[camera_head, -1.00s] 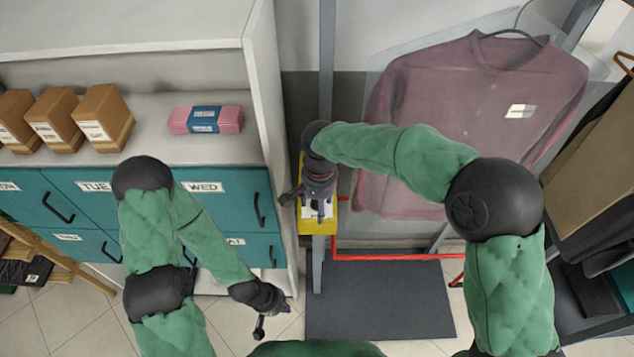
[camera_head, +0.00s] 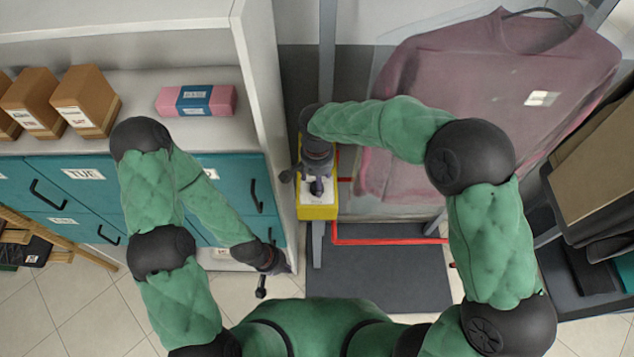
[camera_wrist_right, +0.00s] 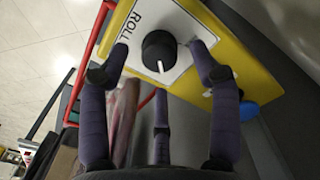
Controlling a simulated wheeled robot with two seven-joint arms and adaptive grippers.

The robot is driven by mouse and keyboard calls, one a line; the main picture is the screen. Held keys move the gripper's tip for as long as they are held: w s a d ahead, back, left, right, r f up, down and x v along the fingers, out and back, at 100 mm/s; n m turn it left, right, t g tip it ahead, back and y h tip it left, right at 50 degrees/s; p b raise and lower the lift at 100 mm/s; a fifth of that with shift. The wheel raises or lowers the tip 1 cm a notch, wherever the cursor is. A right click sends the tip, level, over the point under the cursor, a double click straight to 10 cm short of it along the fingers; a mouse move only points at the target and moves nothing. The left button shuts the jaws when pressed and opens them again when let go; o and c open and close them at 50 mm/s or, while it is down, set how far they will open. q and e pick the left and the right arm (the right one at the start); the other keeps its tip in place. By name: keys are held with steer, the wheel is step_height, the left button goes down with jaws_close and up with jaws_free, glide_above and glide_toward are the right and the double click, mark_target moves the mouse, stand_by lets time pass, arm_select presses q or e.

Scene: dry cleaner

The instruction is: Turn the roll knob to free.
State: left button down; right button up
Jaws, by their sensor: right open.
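The roll knob (camera_wrist_right: 159,50) is round and black with a white pointer line, on a white plate marked ROLL on a yellow box (camera_wrist_right: 245,55). In the wrist view its line points down toward the palm. My right gripper (camera_wrist_right: 160,62) has its fingers spread around the knob, with gaps visible at the sides; contact is not clear. In the head view the yellow box (camera_head: 318,212) stands on a grey post, with my right gripper (camera_head: 316,184) over it, hiding the knob. My left gripper (camera_head: 264,284) hangs low, apart from the box; its jaws are too small to read.
A blue round part (camera_wrist_right: 249,110) sits on the box's side. A red rail (camera_head: 390,241) runs beside the box above a dark mat (camera_head: 380,280). A bagged pink sweater (camera_head: 480,90) hangs at right. A white shelf unit (camera_head: 262,100) with teal drawers stands close at left.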

steer(key=shift+s+f, duration=0.1)
steer(key=shift+f, duration=1.15)
steer(key=shift+c, duration=0.3)
steer(key=c, duration=1.1)
